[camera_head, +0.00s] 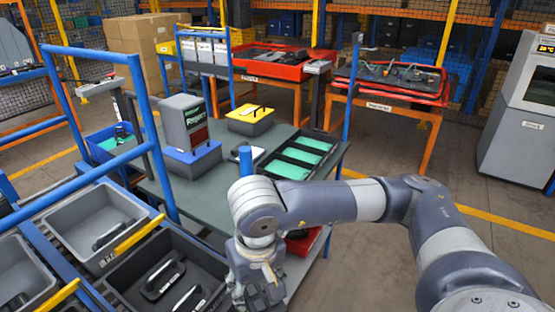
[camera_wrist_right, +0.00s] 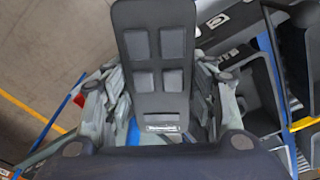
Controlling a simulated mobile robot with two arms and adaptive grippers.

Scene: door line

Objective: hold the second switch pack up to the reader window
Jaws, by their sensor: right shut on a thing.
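My right gripper (camera_head: 257,288) hangs low at the bottom centre of the head view, just right of a dark bin. In the right wrist view my right gripper (camera_wrist_right: 160,105) is shut on a dark flat switch pack (camera_wrist_right: 152,103). The pack shows several grey square pads and a small white label near the fingers. A grey upright box (camera_head: 185,122) with a green and a red panel stands on a blue-topped base on the table; it may be the reader, but I cannot make out a window. My left gripper is not in view.
The dark bin (camera_head: 123,283) and a grey bin (camera_head: 62,217) hold black handled pieces at lower left, behind blue rails. The table (camera_head: 231,150) also bears a yellow-topped box (camera_head: 250,115) and a black tray with green pads (camera_head: 282,170). Open floor lies to the right.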

